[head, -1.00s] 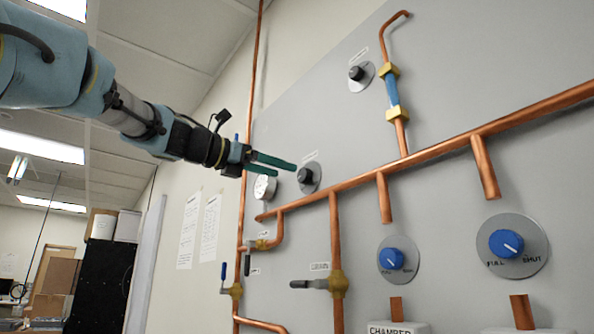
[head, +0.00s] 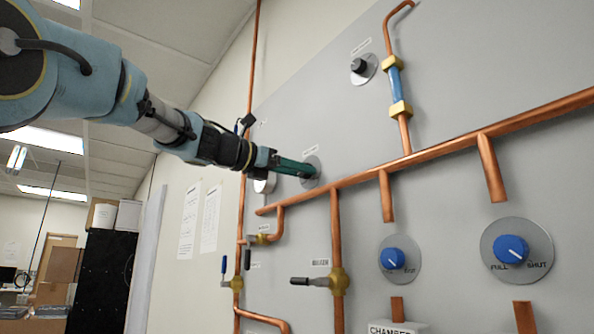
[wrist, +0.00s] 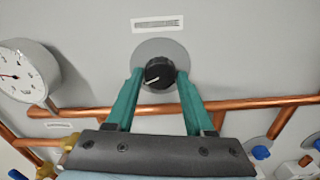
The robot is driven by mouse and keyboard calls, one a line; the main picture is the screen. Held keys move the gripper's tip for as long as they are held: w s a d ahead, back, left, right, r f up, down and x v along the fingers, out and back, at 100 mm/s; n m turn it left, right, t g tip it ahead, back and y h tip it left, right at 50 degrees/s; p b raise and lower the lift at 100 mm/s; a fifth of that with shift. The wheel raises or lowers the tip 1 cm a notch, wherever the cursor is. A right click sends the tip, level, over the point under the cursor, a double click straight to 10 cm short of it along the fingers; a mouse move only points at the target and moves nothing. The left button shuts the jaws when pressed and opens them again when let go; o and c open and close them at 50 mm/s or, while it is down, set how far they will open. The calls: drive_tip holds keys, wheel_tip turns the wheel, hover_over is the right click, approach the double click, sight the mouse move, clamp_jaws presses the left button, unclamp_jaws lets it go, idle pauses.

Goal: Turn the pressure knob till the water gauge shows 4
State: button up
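A black knob with a white pointer line (wrist: 159,73) sits on a round grey plate under a small label I cannot read. In the wrist view the two green fingers of my gripper (wrist: 160,76) stand either side of it, open, with a small gap showing. The pointer line slants toward the lower left. The round white gauge (wrist: 24,72) is at the left edge of the wrist view. Its needle points left, but the number is too small to read surely. In the head view my gripper (head: 308,170) reaches the panel, hiding the knob and part of the gauge (head: 265,184).
A copper pipe (head: 350,180) runs just below the knob. Another black knob (head: 358,66) is higher up, beside a blue tube (head: 396,86). Two blue knobs (head: 400,256) (head: 509,248) and a lever valve (head: 318,281) are lower down.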

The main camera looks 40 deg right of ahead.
clamp_jaws()
drive_tip(key=shift+f, duration=0.1)
idle(0.3)
drive_tip(key=m+b, duration=0.4)
drive_tip(key=m, duration=0.8)
drive_tip(key=m+b, duration=0.4)
drive_tip(key=m, duration=0.8)
drive_tip(key=m+b, duration=0.5)
drive_tip(key=m, duration=0.7)
drive_tip(key=shift+r, duration=0.25)
idle(0.3)
